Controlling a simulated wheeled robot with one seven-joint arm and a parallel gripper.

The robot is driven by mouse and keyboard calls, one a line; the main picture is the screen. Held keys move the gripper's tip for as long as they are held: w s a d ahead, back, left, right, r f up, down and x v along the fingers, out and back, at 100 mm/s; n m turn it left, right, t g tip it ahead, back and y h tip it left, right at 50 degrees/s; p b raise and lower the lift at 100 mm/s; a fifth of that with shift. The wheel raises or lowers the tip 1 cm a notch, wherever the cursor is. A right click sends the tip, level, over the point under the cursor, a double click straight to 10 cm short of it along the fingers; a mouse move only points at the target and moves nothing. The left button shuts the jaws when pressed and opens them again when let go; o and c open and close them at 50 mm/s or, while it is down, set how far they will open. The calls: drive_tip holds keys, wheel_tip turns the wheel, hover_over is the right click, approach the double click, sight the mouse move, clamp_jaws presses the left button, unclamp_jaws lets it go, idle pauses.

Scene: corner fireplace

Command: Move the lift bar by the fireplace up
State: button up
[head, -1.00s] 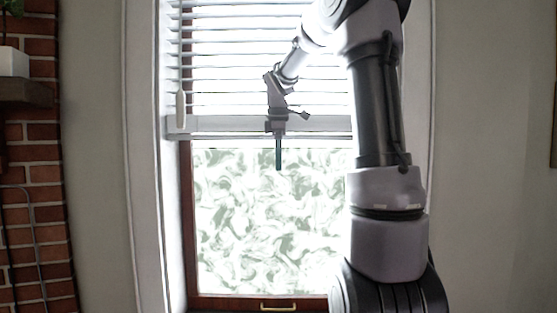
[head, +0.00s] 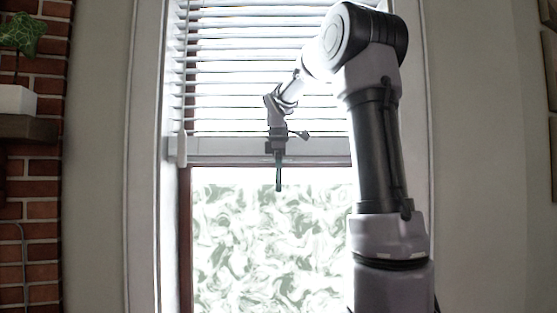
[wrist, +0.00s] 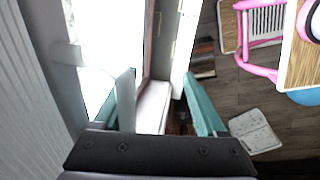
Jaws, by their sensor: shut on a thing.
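The lift bar (head: 330,150) is the pale rail along the bottom of the white window blind. It hangs level across the upper part of the window in the head view. My gripper (head: 278,188) is at the middle of the bar, its teal fingers pointing down below it. In the wrist view my gripper (wrist: 165,105) has its two fingers apart, with a white piece of the lift bar (wrist: 126,88) at the left finger. The gripper is shut on the lift bar. The exact contact is partly hidden.
The frosted window pane (head: 265,250) lies below the bar. A shelf (head: 28,127) with a potted plant (head: 18,95) juts from the brick fireplace (head: 40,190) at left. The wrist view shows a pink-framed chair (wrist: 262,25) and wood floor at right.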

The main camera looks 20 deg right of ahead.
drive_tip(key=shift+s+a+r, duration=0.15)
drive_tip(key=shift+s+r, duration=0.05)
drive_tip(key=shift+r, duration=0.85)
drive_tip(key=shift+s+a+r, duration=0.1)
drive_tip(key=shift+s+r, duration=0.1)
drive_tip(key=shift+r, duration=0.85)
drive_tip(key=shift+o, duration=0.9)
drive_tip(key=shift+s+a+r, duration=0.1)
drive_tip(key=shift+s+r, duration=0.1)
drive_tip(key=shift+r, duration=1)
